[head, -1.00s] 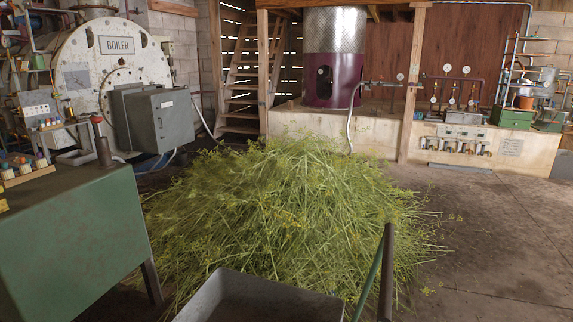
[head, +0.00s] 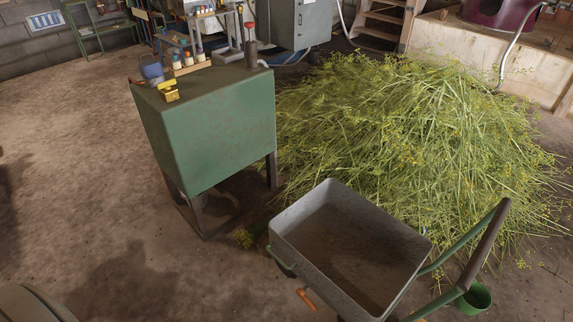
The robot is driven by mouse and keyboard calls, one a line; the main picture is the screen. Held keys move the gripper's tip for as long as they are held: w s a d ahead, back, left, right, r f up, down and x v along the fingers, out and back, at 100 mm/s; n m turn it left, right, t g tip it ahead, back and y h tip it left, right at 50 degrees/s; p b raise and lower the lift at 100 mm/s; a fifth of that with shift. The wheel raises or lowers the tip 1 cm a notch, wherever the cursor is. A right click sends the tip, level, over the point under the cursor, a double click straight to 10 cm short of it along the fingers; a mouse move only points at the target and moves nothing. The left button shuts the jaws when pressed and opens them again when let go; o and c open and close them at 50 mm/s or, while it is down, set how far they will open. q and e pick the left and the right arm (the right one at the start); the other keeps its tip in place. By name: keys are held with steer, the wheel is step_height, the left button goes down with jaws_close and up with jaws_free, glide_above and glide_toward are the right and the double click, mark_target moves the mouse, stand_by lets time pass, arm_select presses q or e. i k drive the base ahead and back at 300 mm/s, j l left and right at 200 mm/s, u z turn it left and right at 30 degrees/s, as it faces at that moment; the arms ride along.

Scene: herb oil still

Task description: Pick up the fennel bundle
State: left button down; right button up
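A large loose heap of cut green stalks with small yellow flower heads (head: 410,130), which looks like fennel, lies on the floor at the right in the head view. Neither of my grippers is in view.
An empty grey cart tray (head: 345,240) with a long handle (head: 485,245) stands before the heap. A green cabinet (head: 215,125) on legs stands left of it. A green bucket (head: 474,298) and an orange-handled item (head: 306,299) are on the floor.

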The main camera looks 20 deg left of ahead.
mark_target(263, 226)
steer(key=u, duration=1)
steer(key=z, duration=0.65)
steer(key=i+j+z, duration=0.2)
steer(key=j+z, duration=0.2)
steer(key=i+j+z, duration=0.15)
steer(key=j+z, duration=1.05)
steer(key=j, duration=1)
steer(key=k+j+z, duration=0.1)
steer(key=j, duration=0.9)
